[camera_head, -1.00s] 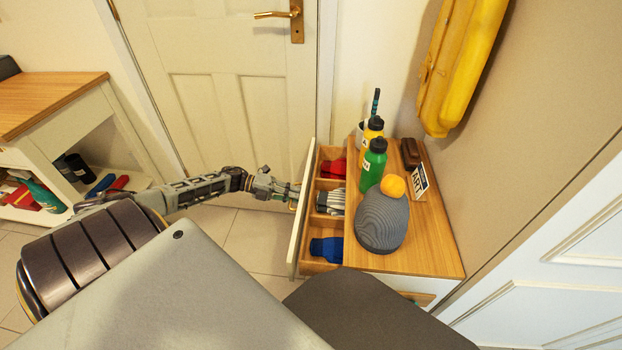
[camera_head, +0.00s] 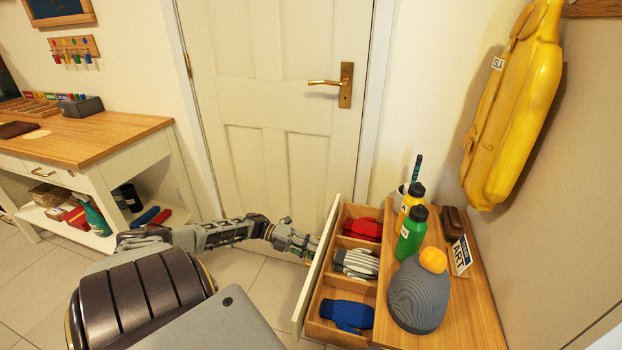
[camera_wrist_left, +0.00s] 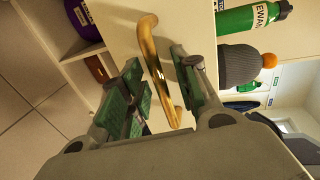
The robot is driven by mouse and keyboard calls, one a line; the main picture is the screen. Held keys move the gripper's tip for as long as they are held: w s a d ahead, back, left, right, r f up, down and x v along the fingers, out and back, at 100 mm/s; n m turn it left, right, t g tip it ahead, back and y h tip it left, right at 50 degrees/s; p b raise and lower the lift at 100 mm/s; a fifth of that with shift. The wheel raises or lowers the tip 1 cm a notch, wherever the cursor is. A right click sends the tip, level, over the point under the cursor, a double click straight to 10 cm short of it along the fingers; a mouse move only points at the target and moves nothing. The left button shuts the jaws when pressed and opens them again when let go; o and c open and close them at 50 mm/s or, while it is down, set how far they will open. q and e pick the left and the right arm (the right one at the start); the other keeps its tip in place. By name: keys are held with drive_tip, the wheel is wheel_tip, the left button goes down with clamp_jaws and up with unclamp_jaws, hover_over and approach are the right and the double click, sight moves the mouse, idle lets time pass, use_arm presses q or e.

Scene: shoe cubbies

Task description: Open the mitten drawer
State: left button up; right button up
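The mitten drawer (camera_head: 316,275) stands pulled out from the small cabinet in the head view. Its compartments hold a red mitten pair (camera_head: 362,229), grey striped gloves (camera_head: 356,263) and blue mittens (camera_head: 347,315). My left gripper (camera_head: 310,247) is at the outer face of the drawer front. In the left wrist view the brass handle (camera_wrist_left: 157,68) runs between the two green-padded fingers of my left gripper (camera_wrist_left: 159,84). The fingers are spread, with gaps visible beside the handle. The handle is hidden in the head view. My right gripper is not in view.
A closed door (camera_head: 275,90) is behind. A workbench (camera_head: 100,140) stands left. Tiled floor is clear between.

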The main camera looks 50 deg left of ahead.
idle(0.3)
use_arm(q)
drive_tip(key=v, duration=1.2)
drive_tip(key=shift+f, duration=0.1)
idle(0.6)
